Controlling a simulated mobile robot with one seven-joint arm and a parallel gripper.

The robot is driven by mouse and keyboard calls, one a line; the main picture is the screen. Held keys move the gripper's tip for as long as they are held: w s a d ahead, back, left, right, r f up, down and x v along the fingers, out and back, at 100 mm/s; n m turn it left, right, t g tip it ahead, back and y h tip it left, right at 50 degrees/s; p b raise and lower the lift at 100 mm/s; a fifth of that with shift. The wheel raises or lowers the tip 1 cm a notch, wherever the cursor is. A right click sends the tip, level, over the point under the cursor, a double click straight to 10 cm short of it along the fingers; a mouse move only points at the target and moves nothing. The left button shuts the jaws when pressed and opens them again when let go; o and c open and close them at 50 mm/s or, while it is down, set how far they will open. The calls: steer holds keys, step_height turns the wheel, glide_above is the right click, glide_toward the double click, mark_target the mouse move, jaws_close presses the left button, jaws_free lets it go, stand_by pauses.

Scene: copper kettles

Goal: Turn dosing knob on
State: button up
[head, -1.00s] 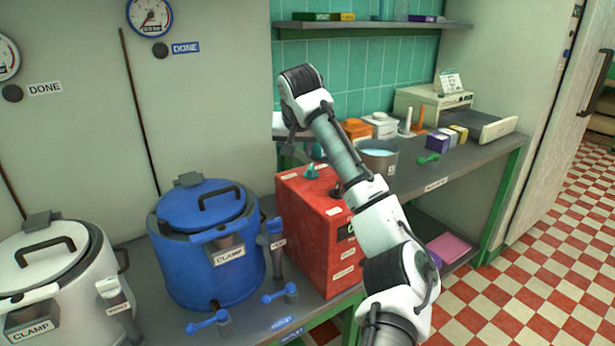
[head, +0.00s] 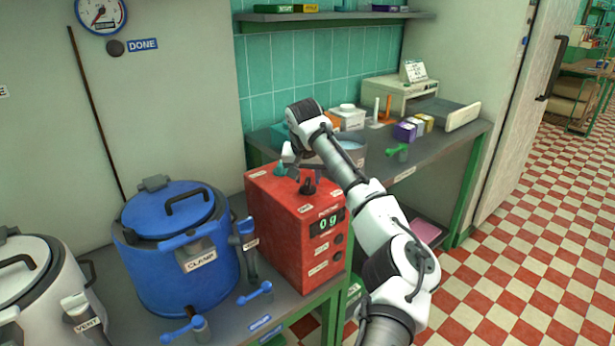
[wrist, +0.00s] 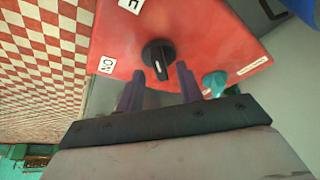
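A red box (head: 295,225) stands on the bench with a display reading "0g" on its front. On its top is a black knob (head: 308,184) with a pointer; in the wrist view, the knob (wrist: 158,57) has its pointer towards my gripper. An "ON" label (wrist: 107,65) lies to its left there, and a partly cut-off label ending in "F" is above. My gripper (wrist: 161,90) is open, its two dark fingers apart and empty, just short of the knob. In the head view it is over the back of the box top, partly hidden by my arm.
A teal knob (head: 280,169) sits on the box top near the black knob, close to my right finger in the wrist view. A blue clamped kettle (head: 178,250) stands left of the box. A grey pot (head: 350,152) is behind my arm.

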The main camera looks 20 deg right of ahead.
steer(key=shift+x, duration=0.75)
jaws_close()
